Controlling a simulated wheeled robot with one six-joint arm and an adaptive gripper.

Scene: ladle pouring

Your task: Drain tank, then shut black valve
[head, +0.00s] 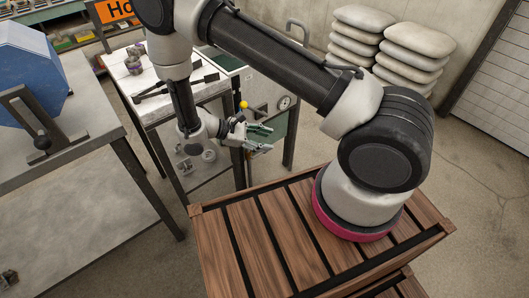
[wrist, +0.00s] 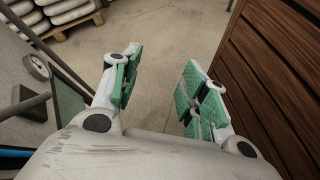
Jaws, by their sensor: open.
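A white-and-green unit with a round gauge (head: 284,102) stands just behind my gripper in the head view; I cannot tell for sure that it is the tank. A yellow knob (head: 243,104) sits at its left side, with a small dark fitting (head: 260,107) to the right of it. I cannot make out clearly which part is the black valve. My gripper (head: 262,138) is in front of this unit, open and empty. In the wrist view its green-padded fingers (wrist: 160,78) are apart with only floor between them. The gauge (wrist: 38,67) shows at the left there.
A white-topped table (head: 160,108) holds dark tools. Stacked pale sacks (head: 415,60) are at the back. Open floor (head: 480,140) lies to the right.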

